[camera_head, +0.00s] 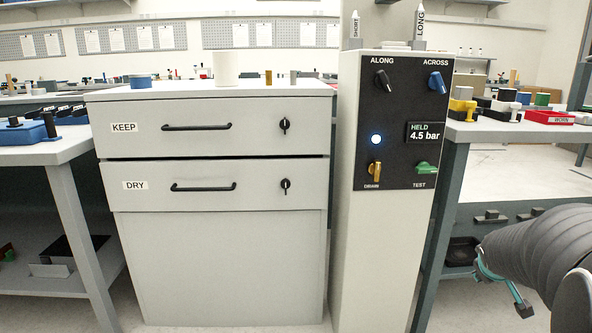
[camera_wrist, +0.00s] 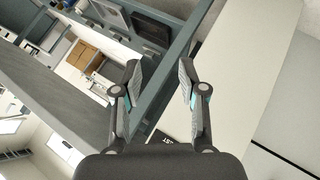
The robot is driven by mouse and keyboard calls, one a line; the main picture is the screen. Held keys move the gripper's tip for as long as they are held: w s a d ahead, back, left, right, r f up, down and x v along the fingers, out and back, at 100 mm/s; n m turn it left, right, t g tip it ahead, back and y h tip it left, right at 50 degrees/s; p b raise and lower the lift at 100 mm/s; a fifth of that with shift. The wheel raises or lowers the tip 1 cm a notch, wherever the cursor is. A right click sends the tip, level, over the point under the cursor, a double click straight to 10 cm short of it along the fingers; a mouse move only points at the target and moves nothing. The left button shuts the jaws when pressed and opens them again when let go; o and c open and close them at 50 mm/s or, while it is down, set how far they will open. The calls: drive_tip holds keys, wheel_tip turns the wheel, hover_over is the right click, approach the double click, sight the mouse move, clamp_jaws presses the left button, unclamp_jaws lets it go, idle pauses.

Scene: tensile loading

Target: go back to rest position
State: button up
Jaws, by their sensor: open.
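My gripper shows in the wrist view (camera_wrist: 160,88) with its two fingers spread apart and nothing between them. Behind the fingers in that view are a table leg and the pale side of a cabinet. In the head view my arm comes in at the lower right, in front of the right-hand table; the fingers cannot be made out there. A control post (camera_head: 405,125) stands left of the arm with ALONG, ACROSS, DRAIN and TEST knobs. Its display (camera_head: 422,132) reads HELD 4.5 bar, and a round light (camera_head: 376,139) glows bluish white.
A drawer cabinet (camera_head: 215,250) with shut KEEP and DRY drawers stands left of the post. A left table (camera_head: 60,148) holds blue blocks. A right table (camera_head: 500,130) holds a red WORN tray (camera_head: 548,117) and small parts. A lower shelf is close to my arm.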

drive_tip(key=s+a+r+m+g+y+p, duration=0.1)
drive_tip(key=s+a+r+y, duration=0.1)
drive_tip(key=s+a, duration=0.9)
drive_tip(key=s+a+r+g+y+p, duration=0.1)
drive_tip(key=s+a+r+y, duration=0.1)
drive_tip(key=s+a, duration=1)
drive_tip(key=a+y, duration=0.1)
drive_tip(key=a, duration=0.5)
drive_tip(key=shift+s+m+y, duration=0.2)
drive_tip(key=shift+m+y, duration=0.1)
drive_tip(key=shift+m, duration=0.1)
